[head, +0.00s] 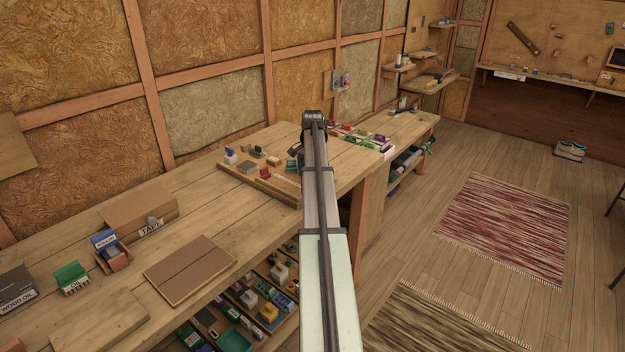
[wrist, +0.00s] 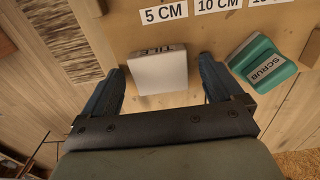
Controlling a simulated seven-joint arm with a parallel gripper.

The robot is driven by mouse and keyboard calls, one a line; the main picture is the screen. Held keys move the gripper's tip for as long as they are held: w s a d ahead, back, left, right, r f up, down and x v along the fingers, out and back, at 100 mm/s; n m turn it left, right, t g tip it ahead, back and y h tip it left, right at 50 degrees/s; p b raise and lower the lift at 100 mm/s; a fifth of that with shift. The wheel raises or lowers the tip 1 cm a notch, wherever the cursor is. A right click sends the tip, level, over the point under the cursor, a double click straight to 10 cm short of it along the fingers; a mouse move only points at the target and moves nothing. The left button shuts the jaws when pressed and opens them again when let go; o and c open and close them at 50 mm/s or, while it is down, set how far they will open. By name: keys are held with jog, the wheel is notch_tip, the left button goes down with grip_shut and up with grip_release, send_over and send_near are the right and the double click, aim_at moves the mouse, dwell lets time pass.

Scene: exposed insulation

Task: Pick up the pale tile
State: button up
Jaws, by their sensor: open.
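The pale tile (wrist: 160,75) is a small whitish block with dark lettering on its far side. In the wrist view it sits at the edge of a brown board with size labels. My gripper (wrist: 159,66) is open, with one blue finger on each side of the tile and a gap on both sides. In the head view my gripper (head: 313,118) is over the far part of the workbench, and the arm hides what lies beneath it. I cannot make out the tile in that view.
A green block marked SCRUB (wrist: 264,62) lies just right of the right finger. The board (wrist: 120,35) carries "5 CM" and "10 CM" labels. On the workbench (head: 190,190) are a tray of small blocks (head: 240,172) and a TAPE box (head: 135,215).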

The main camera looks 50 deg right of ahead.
jog(key=shift+c, duration=0.3)
jog(key=c, duration=1.1)
jog(key=shift+c, duration=0.2)
